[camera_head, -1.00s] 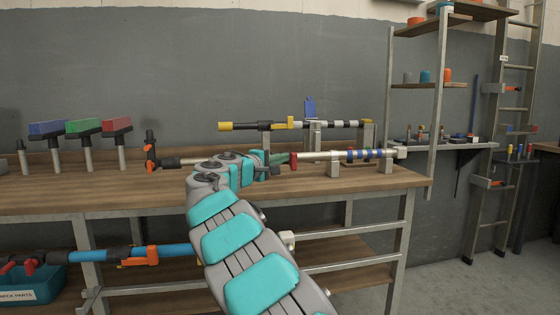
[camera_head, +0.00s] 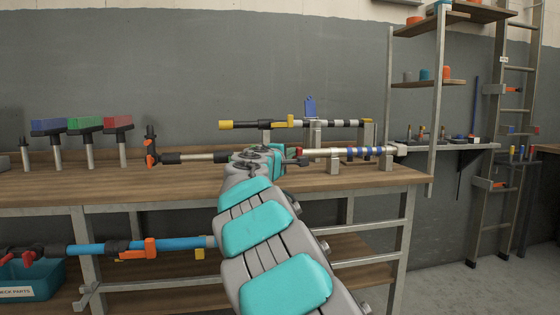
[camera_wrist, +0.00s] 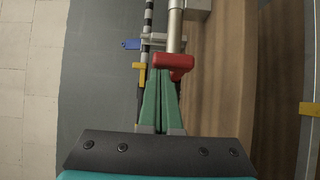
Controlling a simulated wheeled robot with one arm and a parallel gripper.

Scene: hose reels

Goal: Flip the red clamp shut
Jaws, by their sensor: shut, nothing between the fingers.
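The red clamp (camera_wrist: 173,62) sits across a pale metal pole in the wrist view, with its bar sideways over the pole's end. In the head view only a small red part of it (camera_head: 299,150) shows beside my gripper; the rest is hidden. My gripper (camera_wrist: 161,74) is shut and empty. Its green fingers lie together, with their tips right at the clamp's near-left side; I cannot tell whether they touch. In the head view my gripper (camera_head: 297,162) is just in front of the pole (camera_head: 327,152), which has blue bands.
A second pole with a yellow clamp (camera_head: 290,121) and a blue lever (camera_head: 310,106) runs behind. The wooden bench (camera_head: 385,178) has free room in front. Mallet-like tools with coloured heads (camera_head: 85,122) stand at the left. A blue hose (camera_head: 185,248) runs below.

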